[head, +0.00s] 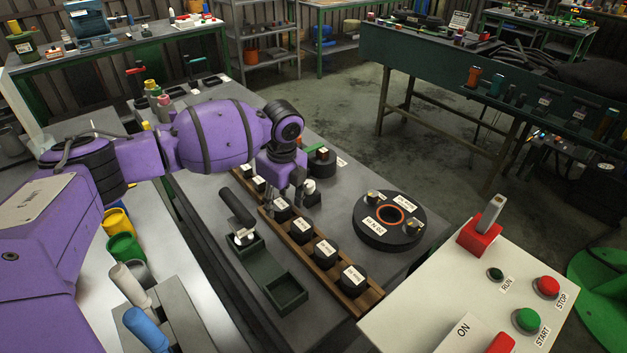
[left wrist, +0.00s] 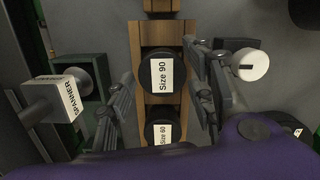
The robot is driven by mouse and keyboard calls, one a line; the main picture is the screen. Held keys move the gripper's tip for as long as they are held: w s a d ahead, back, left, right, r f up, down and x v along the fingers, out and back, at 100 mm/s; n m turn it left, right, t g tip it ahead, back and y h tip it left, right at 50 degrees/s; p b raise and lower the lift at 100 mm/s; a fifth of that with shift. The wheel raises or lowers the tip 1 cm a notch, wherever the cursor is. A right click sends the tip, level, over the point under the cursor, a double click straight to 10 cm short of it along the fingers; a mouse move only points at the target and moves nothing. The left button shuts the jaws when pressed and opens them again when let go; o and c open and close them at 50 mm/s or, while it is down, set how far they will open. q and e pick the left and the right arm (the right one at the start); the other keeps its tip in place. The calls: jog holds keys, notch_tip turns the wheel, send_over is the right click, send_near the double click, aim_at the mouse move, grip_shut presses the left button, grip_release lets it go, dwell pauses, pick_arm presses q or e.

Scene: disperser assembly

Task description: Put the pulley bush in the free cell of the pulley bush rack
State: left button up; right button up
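The pulley bush rack (head: 373,299) is a long wooden tray on the grey table in the head view, holding several black pulley bushes with white size labels. My left gripper (head: 287,195) is low over its far part. In the left wrist view my left gripper (left wrist: 163,103) is open, with fingers on either side of the rack. A bush labelled "Size 90" (left wrist: 154,75) lies between the fingers, apart from both. A bush labelled "Size 60" (left wrist: 157,132) sits nearer the gripper's body. The arm covers part of the rack; I cannot tell which cell is free. My right gripper is not in view.
A dark green tray (head: 267,270) with a black-handled spanner holder stands left of the rack. A white knob (left wrist: 251,65) is close to the right finger. A large black disc (head: 366,232) lies right of the rack, and a control box (head: 462,279) stands at front right.

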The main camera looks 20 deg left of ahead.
aim_at(285, 208)
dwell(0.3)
pick_arm(q)
notch_tip(285, 208, up, 12)
jog(key=d, duration=0.1)
jog(key=shift+s+d, duration=0.2)
jog(key=shift+s, duration=0.1)
dwell(0.4)
